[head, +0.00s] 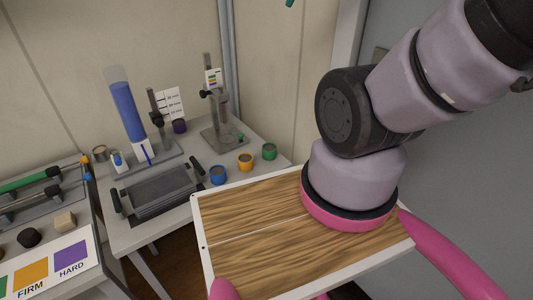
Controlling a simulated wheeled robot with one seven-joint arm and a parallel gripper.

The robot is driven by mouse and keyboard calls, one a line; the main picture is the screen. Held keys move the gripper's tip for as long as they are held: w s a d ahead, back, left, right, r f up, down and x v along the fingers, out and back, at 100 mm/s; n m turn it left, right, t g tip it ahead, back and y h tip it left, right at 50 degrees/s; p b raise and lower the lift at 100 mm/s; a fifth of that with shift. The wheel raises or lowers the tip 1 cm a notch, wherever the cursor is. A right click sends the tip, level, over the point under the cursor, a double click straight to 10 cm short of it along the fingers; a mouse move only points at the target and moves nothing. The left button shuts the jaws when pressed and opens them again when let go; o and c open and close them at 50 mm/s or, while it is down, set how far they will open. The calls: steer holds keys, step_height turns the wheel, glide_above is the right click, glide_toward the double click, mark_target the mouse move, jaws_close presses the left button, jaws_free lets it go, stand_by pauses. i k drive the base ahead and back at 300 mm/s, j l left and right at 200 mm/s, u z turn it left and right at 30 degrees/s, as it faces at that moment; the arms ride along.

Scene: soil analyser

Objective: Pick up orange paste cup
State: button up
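The orange paste cup (245,162) stands upright on the light grey table, near its front right edge. A blue cup (217,175) stands to its left and a green cup (269,151) to its right, both apart from it. The tops of the cups look brownish. My arm rises at the right of the view and leaves it at the top right. My gripper cannot be made out. A small teal piece shows at the top edge, too little of it to identify.
A grey press-like tray (160,190) and a tall blue cylinder (128,110) stand left of the cups. A wood-topped surface (245,215) lies in front, beneath my arm.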

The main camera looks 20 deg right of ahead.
mark_target(245, 160)
steer(key=k+j+z, duration=0.25)
steer(key=j, duration=0.25)
steer(key=k+j+z, duration=0.2)
steer(key=j, duration=0.25)
steer(key=k+j+z, duration=0.25)
steer(key=k+j, duration=0.15)
